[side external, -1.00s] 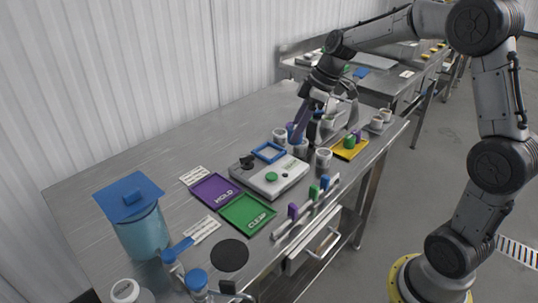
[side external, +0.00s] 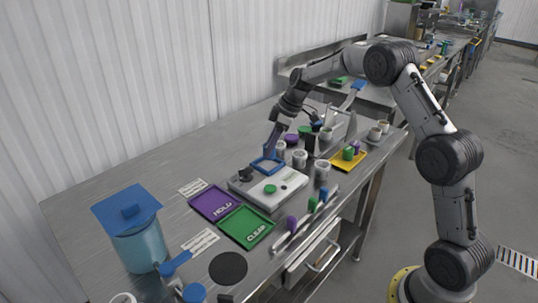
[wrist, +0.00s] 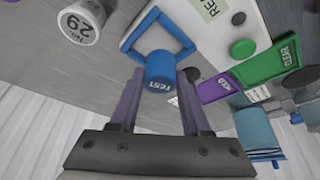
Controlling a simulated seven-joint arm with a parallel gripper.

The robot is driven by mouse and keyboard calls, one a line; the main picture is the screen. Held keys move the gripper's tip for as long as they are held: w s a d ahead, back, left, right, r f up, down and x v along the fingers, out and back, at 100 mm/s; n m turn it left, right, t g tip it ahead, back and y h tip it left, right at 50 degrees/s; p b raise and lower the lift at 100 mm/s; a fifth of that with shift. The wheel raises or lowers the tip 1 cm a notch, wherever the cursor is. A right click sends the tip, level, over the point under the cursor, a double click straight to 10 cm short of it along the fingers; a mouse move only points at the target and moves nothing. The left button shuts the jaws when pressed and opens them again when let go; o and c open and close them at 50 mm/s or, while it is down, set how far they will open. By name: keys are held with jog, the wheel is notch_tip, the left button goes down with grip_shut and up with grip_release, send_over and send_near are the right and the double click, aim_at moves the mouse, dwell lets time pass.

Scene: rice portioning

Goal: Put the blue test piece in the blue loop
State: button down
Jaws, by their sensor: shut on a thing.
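My gripper (side external: 268,151) points down over the blue loop (side external: 279,168), a square blue frame at the back of the pale station box. In the wrist view, my gripper's purple fingers are shut on the blue test piece (wrist: 160,68), a short cylinder lettered TEST. It overlaps the near corner of the blue loop (wrist: 179,29) there. I cannot tell whether it is above the loop or touching it. In the side view the piece is mostly hidden by the fingers and loop.
The station box (side external: 245,186) has a green button (side external: 269,188) and a dark knob. Purple HOLD (side external: 213,203) and green CLEAR (side external: 246,227) trays lie in front. White cups (side external: 299,159) stand close on the right. A blue-lidded container (side external: 138,240) is at the front left.

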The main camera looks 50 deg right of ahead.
jog(key=shift+w+f, duration=0.4)
jog(key=shift+f, duration=1.5)
jog(key=shift+f, duration=0.15)
jog(key=c, duration=0.6)
grip_release()
jog(key=shift+c, duration=0.2)
